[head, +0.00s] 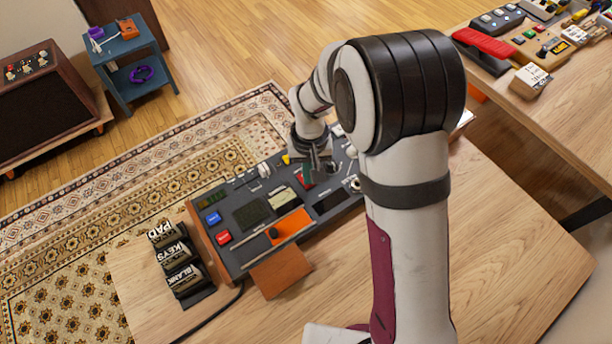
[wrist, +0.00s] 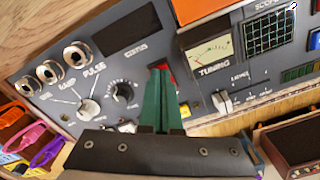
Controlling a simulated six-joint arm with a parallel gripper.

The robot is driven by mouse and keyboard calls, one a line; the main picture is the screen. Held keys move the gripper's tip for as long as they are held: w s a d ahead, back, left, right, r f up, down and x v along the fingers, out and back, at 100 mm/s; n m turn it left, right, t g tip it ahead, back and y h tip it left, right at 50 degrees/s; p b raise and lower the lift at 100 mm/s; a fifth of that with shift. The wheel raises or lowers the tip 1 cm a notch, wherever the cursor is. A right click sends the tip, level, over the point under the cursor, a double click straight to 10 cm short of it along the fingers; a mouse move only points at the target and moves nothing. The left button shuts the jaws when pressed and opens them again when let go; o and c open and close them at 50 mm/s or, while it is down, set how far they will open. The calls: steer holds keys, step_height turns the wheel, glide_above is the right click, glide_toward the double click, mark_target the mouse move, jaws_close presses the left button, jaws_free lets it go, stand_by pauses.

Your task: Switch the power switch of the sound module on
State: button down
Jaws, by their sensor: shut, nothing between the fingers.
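The sound module (head: 240,255) is a dark grey console with wooden ends on the table, and its panel fills much of the wrist view (wrist: 205,83). My gripper (head: 318,168) is over the panel's far right part. Its green fingers are shut and empty in the wrist view (wrist: 159,72). A red part (head: 305,181) is right beside the fingers, and in the wrist view a bit of red (wrist: 167,70) shows behind the fingertips. It may be the power switch, but its label and position are hidden. I cannot tell whether the fingers touch it.
Around the fingers are a black knob (wrist: 122,93), a PULSE knob (wrist: 88,109), a TUNING meter (wrist: 209,52) and a white lever (wrist: 222,101). Labelled black blocks (head: 178,265) stand left of the module. The wooden table (head: 490,260) is clear at right.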

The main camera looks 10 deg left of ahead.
steer(key=shift+f, duration=0.25)
step_height(320, 180, up, 7)
steer(key=shift+f, duration=0.2)
steer(key=shift+r, duration=0.2)
stand_by(0.4)
steer(key=shift+d+r, duration=0.1)
steer(key=s+d+r+m, duration=0.5)
steer(key=s+d+r, duration=0.3)
steer(key=s+d, duration=0.25)
steer(key=s+d+m+y, duration=0.1)
steer(key=s+d+m, duration=0.1)
steer(key=s, duration=1)
steer(key=shift+d+r+m+y, duration=0.35)
steer(key=shift+r+m+y, duration=0.05)
steer(key=shift+m, duration=0.4)
